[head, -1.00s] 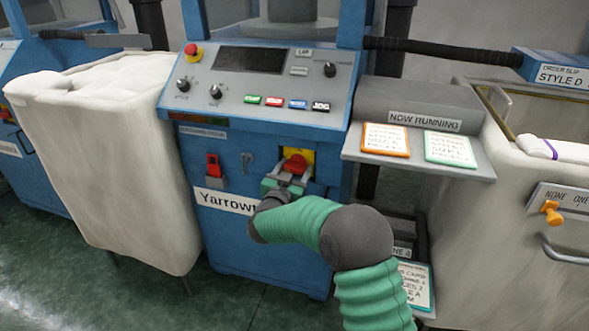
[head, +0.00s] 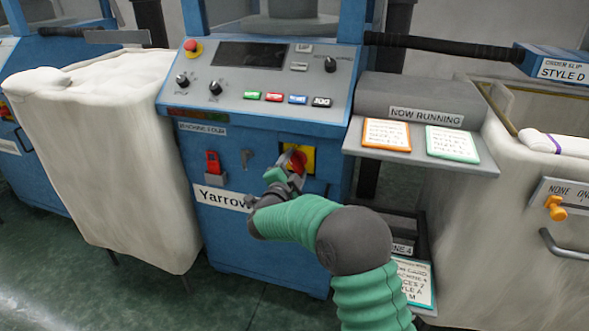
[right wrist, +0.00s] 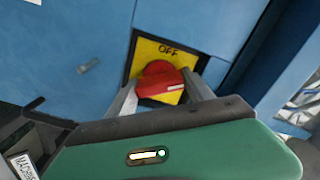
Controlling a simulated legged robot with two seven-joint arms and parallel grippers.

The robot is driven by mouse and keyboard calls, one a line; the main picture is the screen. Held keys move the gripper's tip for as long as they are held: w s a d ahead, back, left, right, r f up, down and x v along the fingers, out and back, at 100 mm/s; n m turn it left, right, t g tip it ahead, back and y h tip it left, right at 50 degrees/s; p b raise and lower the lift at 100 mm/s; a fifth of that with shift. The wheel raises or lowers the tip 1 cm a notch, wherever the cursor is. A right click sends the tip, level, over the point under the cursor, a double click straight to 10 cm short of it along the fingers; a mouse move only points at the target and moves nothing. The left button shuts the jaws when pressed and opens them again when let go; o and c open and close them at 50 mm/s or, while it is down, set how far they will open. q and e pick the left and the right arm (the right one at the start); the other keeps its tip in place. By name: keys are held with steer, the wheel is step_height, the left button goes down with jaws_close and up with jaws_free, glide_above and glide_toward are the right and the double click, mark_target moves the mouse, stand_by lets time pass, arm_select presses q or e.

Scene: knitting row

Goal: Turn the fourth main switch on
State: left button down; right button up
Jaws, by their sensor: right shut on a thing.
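The main switch is a red rotary handle (head: 298,161) on a yellow plate (head: 309,157), on the front of the blue machine (head: 250,245). The small label on this machine appears to read machine four. In the right wrist view the handle (right wrist: 158,83) sits on the yellow plate (right wrist: 146,50), with "OFF" at the plate's top edge. A white mark on the handle points to the right there. My right gripper (head: 287,172) is shut on the handle, one finger on each side, and looks tilted in the head view. My left gripper is not in view.
A control panel (head: 235,103) with knobs, coloured buttons and a red emergency stop (head: 194,48) is above. A grey shelf (head: 420,160) with cards juts out at right. A white bin (head: 120,170) stands left.

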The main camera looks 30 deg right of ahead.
steer(key=m+b, duration=0.1)
steer(key=m, duration=0.1)
steer(key=m+b, duration=0.1)
steer(key=m, duration=0.1)
steer(key=shift+f, duration=0.3)
steer(key=shift+m+b, duration=0.7)
steer(key=shift+m, duration=0.3)
steer(key=shift+s+r, duration=0.1)
steer(key=o, duration=1.1)
steer(key=shift+d, duration=0.15)
steer(key=shift+a+r, duration=0.1)
steer(key=shift+a, duration=0.15)
steer(key=p+v, duration=0.5)
steer(key=v, duration=1.1)
steer(key=shift+s+a, duration=0.15)
